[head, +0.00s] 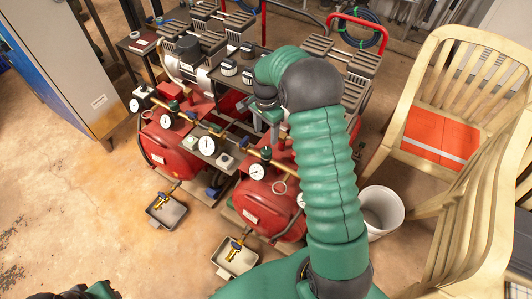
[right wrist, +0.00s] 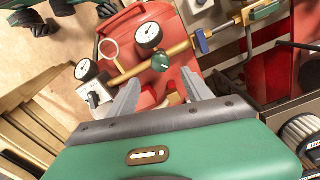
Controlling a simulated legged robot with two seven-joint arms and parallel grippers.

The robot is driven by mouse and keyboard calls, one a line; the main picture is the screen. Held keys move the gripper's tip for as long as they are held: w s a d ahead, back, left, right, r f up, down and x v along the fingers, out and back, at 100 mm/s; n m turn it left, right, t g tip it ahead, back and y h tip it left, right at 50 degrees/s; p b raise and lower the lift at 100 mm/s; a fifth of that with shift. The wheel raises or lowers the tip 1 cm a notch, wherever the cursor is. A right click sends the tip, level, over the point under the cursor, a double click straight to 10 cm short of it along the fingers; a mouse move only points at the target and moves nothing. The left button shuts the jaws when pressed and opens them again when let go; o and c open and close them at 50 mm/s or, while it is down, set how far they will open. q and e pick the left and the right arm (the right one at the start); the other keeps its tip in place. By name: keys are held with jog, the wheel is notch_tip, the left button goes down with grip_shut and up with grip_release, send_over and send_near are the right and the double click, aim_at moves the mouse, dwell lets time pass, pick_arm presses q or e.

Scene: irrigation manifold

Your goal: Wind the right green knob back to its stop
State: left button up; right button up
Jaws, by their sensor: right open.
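The green knob (right wrist: 160,62) sits on a brass pipe in front of a red tank, just under a round white gauge (right wrist: 149,36) in the right wrist view. My right gripper (right wrist: 160,78) is open, with its two grey fingers apart on either side of the line to the knob. The knob shows in the gap beyond the fingertips, and nothing is held. In the head view my right gripper (head: 268,124) hangs over the right red tank (head: 268,208), and its arm hides part of the machine. My left gripper cannot be made out.
A second gauge (right wrist: 86,70), a blue lever (right wrist: 203,43) and a green handle (right wrist: 262,10) sit around the pipe. Open floor lies at left.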

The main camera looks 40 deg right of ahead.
aim_at(266, 150)
notch_tip(266, 150, down, 11)
jog(key=b, duration=0.2)
jog(key=shift+d+r+b, duration=0.1)
jog(key=shift+r+b, duration=0.05)
jog(key=shift+b, duration=0.15)
jog(key=shift+r, duration=0.1)
grip_shut()
